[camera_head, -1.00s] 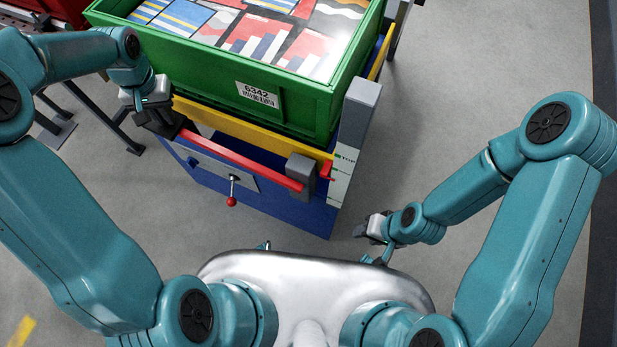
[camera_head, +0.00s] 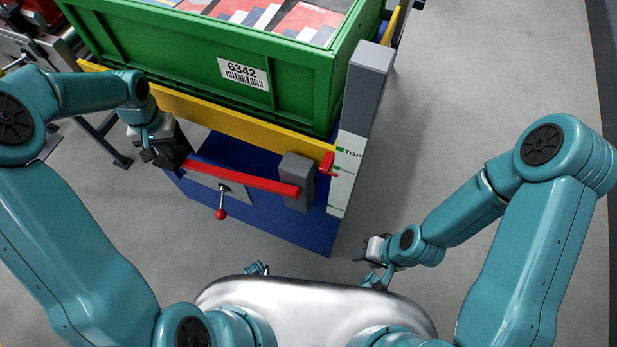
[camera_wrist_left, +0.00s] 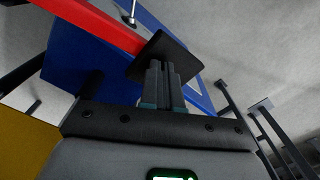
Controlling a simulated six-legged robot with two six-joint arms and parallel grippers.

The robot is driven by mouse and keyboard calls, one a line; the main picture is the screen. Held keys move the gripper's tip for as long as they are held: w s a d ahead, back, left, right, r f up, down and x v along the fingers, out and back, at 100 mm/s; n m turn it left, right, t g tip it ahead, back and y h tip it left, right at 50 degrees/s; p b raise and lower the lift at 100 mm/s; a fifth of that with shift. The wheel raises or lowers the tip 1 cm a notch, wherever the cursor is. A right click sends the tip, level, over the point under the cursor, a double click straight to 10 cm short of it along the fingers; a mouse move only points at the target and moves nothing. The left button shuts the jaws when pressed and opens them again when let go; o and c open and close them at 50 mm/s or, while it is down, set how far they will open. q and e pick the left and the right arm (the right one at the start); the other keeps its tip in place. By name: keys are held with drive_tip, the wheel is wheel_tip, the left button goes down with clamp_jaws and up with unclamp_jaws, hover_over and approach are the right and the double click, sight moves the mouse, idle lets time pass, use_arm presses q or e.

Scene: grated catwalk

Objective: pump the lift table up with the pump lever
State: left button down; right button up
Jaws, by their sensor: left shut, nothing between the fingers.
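The lift table has a blue base (camera_head: 290,225), a yellow platform edge (camera_head: 240,122) and a green crate (camera_head: 300,90) on top. The red pump lever (camera_head: 245,180) slopes slightly down from its black end pad to a grey block (camera_head: 297,180) at right. My left gripper (camera_head: 166,150) is at the lever's left end. In the left wrist view its shut fingers (camera_wrist_left: 164,82) meet the black pad (camera_wrist_left: 168,52), with nothing between them. A red pointer (camera_head: 327,162) sits just below the TOP mark on the white scale (camera_head: 345,175). My right gripper (camera_head: 368,250) hangs right of the base, its jaws unclear.
A small red-knobbed lever (camera_head: 221,213) sticks out of the base's front plate, below the pump lever. A grey post (camera_head: 368,80) stands at the table's right corner. Dark stand legs (camera_head: 100,145) are at left. The floor (camera_head: 460,110) to the right is clear.

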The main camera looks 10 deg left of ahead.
use_arm(q)
wheel_tip(320, 180, up, 23)
drive_tip(key=p, duration=1.6)
drive_tip(key=shift+w+f, duration=0.15)
drive_tip(key=shift+f, duration=0.05)
drive_tip(key=f+b, duration=0.6)
drive_tip(key=f, duration=0.1)
drive_tip(key=f+b, duration=0.6)
drive_tip(key=f, duration=0.2)
drive_tip(key=f+b, duration=0.6)
drive_tip(key=f, duration=0.2)
drive_tip(key=shift+s+d+f, duration=0.1)
drive_tip(key=shift+s+f, duration=0.15)
drive_tip(key=shift+s, duration=0.05)
wheel_tip(320, 180, up, 24)
drive_tip(key=p, duration=1.7)
drive_tip(key=shift+w+f+p, duration=0.2)
drive_tip(key=shift+w+p, duration=0.05)
drive_tip(key=shift+p, duration=0.05)
wheel_tip(320, 180, up, 5)
drive_tip(key=p, duration=0.3)
drive_tip(key=shift+p, duration=0.4)
